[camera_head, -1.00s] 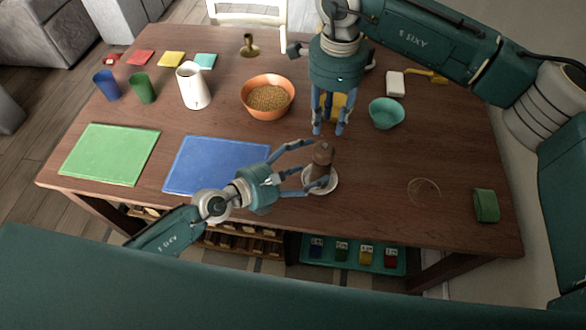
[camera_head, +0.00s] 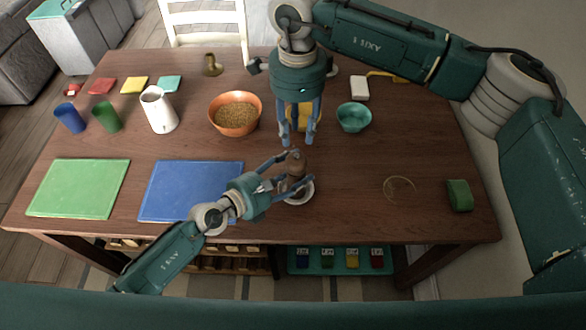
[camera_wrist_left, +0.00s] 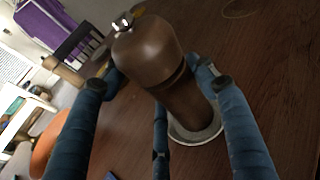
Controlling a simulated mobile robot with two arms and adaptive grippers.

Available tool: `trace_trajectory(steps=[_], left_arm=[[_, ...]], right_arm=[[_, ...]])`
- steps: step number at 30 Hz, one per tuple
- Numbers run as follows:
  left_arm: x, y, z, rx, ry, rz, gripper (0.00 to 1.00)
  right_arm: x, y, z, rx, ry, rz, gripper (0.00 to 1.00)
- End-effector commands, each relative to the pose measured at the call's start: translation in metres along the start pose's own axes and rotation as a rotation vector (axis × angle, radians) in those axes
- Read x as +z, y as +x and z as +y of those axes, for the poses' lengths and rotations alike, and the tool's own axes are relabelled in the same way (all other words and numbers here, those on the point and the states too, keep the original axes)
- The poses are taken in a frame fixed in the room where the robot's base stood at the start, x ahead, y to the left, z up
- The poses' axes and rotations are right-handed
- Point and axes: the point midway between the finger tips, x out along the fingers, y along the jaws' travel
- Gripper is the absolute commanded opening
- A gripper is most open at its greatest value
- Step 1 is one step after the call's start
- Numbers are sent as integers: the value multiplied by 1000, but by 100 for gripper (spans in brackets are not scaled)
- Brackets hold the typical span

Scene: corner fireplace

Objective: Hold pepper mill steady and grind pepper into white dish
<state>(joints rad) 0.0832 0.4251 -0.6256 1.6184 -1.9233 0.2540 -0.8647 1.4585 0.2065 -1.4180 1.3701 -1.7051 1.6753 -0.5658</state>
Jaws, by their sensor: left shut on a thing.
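The brown pepper mill (camera_head: 296,164) has a metal knob on top, clear in the left wrist view (camera_wrist_left: 150,52). It stands over the small white dish (camera_head: 304,198), whose rim shows at its base in the left wrist view (camera_wrist_left: 208,135). I cannot tell whether mill and dish touch. My left gripper (camera_head: 291,178) is shut on the mill, with blue fingers on both sides of it. My right gripper (camera_head: 299,142) points down just behind and above the mill's top. Its fingers are spread and nothing shows held between them.
An orange bowl of grain (camera_head: 235,114) stands behind left, a teal bowl (camera_head: 354,118) behind right. A yellow object (camera_head: 303,117) is partly hidden behind my right fingers. A blue mat (camera_head: 185,190) lies left of the mill. The table right of the dish is mostly clear.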

Motion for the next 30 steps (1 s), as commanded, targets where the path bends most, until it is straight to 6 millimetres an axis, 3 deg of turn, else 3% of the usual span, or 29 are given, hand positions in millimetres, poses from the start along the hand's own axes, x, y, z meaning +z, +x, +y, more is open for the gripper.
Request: trace_trajectory(steps=[1,3,8,14,24,30], left_arm=[[0,0,0,0,0,1,25],[0,0,0,0,0,1,24],[-1,0,0,0,0,1,24],[0,0,0,0,0,1,24],[0,0,0,0,0,1,24],[0,0,0,0,1,1,24]], right_arm=[[0,-5,0,-2,-15,-1,47],[1,-17,-1,-3,-63,-2,61],[0,-26,0,0,-123,0,61],[0,-1,1,4,-122,1,61],[0,65,1,3,-120,0,61],[0,87,0,1,-121,1,61]])
